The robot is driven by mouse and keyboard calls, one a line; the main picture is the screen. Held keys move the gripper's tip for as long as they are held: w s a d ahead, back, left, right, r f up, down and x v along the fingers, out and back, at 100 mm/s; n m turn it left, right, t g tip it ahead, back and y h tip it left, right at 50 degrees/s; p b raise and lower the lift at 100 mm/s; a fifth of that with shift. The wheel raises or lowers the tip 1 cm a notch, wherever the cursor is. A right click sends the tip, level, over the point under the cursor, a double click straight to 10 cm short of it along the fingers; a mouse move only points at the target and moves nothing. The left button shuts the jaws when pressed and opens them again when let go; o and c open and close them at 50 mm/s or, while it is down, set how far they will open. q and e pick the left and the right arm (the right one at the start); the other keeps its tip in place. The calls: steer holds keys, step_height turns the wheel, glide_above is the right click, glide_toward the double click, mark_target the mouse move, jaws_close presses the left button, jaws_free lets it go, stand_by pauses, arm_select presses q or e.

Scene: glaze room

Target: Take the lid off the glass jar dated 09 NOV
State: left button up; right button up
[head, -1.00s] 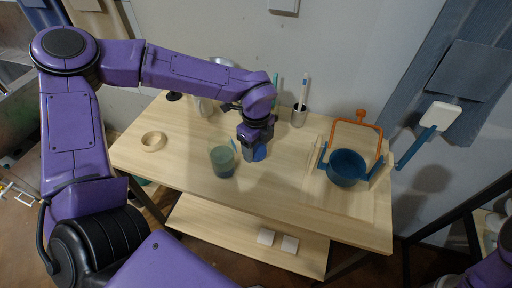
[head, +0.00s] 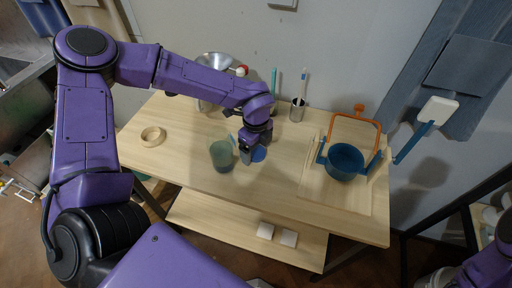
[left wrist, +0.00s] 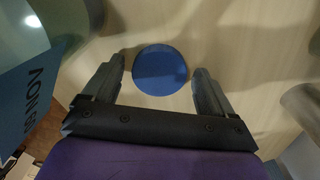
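The glass jar (head: 222,158) is greenish and see-through and stands upright on the table. In the left wrist view the jar (left wrist: 32,30) is at the left edge, with a blue label (left wrist: 30,95) whose upside-down writing reads 09 NOV. No lid shows on its visible part. A flat blue disc, like a lid (left wrist: 160,70), appears to lie on the table right of the jar; it also shows in the head view (head: 259,154). My left gripper (head: 246,157) is open just above the disc, one finger on each side, with gaps showing. My right gripper is out of view.
A wooden ring (head: 152,136) lies at the left of the table (head: 225,200). A metal funnel-like vessel (head: 213,95) and a cup of brushes (head: 297,112) stand at the back. A blue pot (head: 345,163) with an orange handle is at the right. The front middle is clear.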

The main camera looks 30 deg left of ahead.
mark_target(255, 152)
arm_select(q)
steer(key=shift+r, duration=0.65)
step_height(255, 152, up, 11)
steer(key=b, duration=0.1)
steer(key=shift+s, duration=0.1)
